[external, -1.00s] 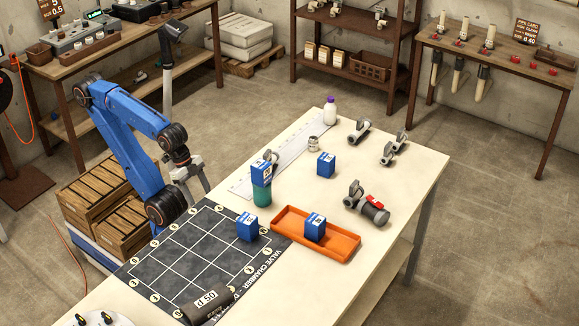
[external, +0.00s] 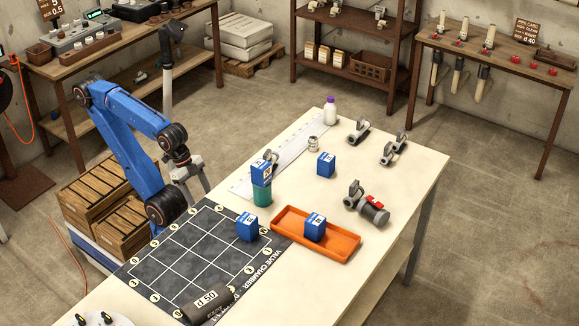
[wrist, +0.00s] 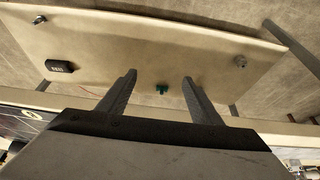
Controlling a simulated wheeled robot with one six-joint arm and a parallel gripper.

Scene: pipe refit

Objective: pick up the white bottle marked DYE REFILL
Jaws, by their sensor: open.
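A white bottle with a purple cap (external: 330,112) stands upright at the far end of the workbench, by the end of the long pale rule. Its label is too small to read, so I cannot confirm the DYE REFILL marking. My gripper (external: 203,184) is at the bench's left side, far from the bottle and partly hidden by my arm. I cannot make out the bottle in the wrist view.
A blue block (external: 262,172) sits on a green cylinder (external: 262,194) between my gripper and the bottle's end of the bench. Another blue block (external: 326,165), a small metal fitting (external: 313,144) and pipe fittings (external: 359,131) stand nearer the bottle. An orange tray (external: 345,246) holds a blue block.

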